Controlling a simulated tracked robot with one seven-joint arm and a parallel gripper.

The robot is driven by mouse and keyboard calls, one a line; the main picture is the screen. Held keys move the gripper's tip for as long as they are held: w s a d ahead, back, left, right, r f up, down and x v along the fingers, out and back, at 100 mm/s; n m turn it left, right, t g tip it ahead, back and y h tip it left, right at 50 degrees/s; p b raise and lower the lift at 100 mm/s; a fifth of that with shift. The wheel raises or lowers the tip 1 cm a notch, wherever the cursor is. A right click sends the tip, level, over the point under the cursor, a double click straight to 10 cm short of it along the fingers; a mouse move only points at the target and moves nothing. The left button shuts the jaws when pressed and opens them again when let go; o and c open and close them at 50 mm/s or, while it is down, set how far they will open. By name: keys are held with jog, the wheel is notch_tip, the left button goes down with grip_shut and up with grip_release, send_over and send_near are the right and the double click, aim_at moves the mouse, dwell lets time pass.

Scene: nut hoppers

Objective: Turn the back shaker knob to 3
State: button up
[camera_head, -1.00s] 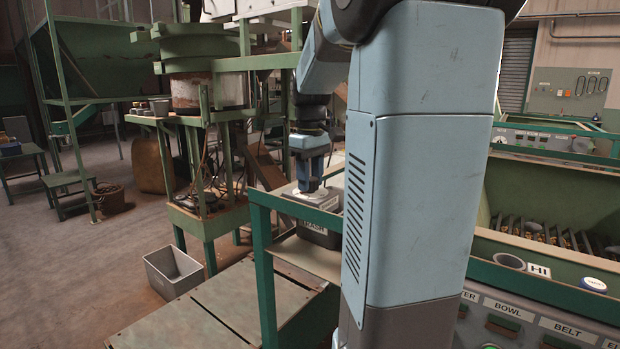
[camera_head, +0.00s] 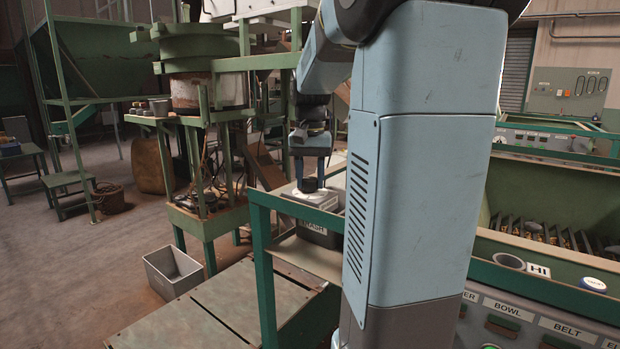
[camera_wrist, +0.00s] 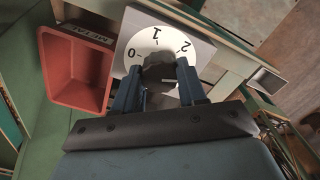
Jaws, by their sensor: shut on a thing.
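The shaker knob (camera_wrist: 158,72) is dark and round and sits on a white dial (camera_wrist: 133,30) marked 0, 1 and 2 in the wrist view. Any 3 is hidden by my gripper. My gripper (camera_wrist: 158,80) is shut on the knob, one finger on each side. A short pale mark on the knob lies toward the right finger; I cannot tell exactly what it points at. In the head view my gripper (camera_head: 309,176) reaches straight down, with the dark knob (camera_head: 309,185) between its fingers above the pale dial plate (camera_head: 318,199).
A red bin (camera_wrist: 52,75) labelled METAL stands left of the dial in the wrist view. A grey bin (camera_head: 172,287) sits on the floor. My arm hides the middle.

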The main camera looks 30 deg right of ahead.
aim_at(310, 178)
jog(key=shift+m, duration=1.8)
jog(key=o, duration=1.1)
jog(key=shift+c, duration=0.2)
notch_tip(310, 178, up, 14)
jog(key=shift+f, duration=0.15)
jog(key=shift+a, duration=0.1)
